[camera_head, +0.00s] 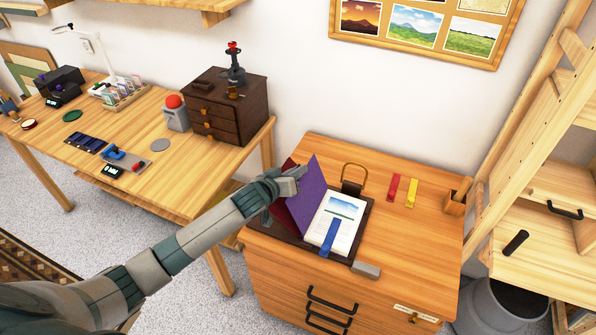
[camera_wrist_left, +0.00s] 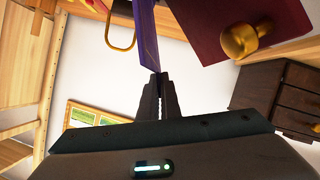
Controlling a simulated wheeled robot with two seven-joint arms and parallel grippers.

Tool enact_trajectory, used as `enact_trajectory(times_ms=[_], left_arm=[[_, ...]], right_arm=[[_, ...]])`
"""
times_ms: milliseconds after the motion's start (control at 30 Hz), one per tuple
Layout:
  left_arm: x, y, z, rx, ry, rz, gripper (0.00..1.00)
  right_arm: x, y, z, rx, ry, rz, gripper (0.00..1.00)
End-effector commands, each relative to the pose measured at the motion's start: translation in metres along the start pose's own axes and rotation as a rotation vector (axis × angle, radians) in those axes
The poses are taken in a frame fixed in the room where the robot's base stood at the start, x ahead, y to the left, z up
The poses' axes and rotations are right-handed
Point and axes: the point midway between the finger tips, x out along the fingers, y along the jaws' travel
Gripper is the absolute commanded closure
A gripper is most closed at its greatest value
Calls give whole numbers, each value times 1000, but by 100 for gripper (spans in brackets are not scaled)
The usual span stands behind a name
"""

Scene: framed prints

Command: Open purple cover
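The purple cover (camera_head: 312,196) stands raised at a steep tilt on the dark base (camera_head: 290,229) on the wooden cabinet. A white page with a landscape picture (camera_head: 340,214) lies uncovered to its right, with a blue ribbon (camera_head: 330,238) across it. A maroon cover (camera_head: 291,213) lies left of the purple one, partly hidden by my arm. My left gripper (camera_head: 297,173) is at the purple cover's upper left edge. In the wrist view its fingers (camera_wrist_left: 154,78) are closed together on the edge of the purple cover (camera_wrist_left: 146,40). My right gripper is not in view.
A brass handle (camera_head: 354,176) stands behind the page; the wrist view shows a gold knob (camera_wrist_left: 240,41) on the maroon cover. Red (camera_head: 393,187) and yellow (camera_head: 411,193) strips and a wooden cup (camera_head: 456,199) are at right. The cabinet's front right top is mostly clear.

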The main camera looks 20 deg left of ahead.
Motion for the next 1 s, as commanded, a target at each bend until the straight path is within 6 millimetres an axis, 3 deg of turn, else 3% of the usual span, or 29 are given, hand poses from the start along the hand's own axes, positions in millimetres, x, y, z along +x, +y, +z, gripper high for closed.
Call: enact_trajectory(times_ms=[33, 100, 467, 1000], left_arm=[[0, 2, -2, -2, 4, 3, 100], [0, 1, -2, -2, 4, 3, 88], [-2, 2, -3, -2, 3, 3, 88], [-31, 2, -3, -1, 2, 2, 88]], right_arm=[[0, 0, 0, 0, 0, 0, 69], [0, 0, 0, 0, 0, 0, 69], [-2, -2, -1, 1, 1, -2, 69], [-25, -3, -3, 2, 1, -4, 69]])
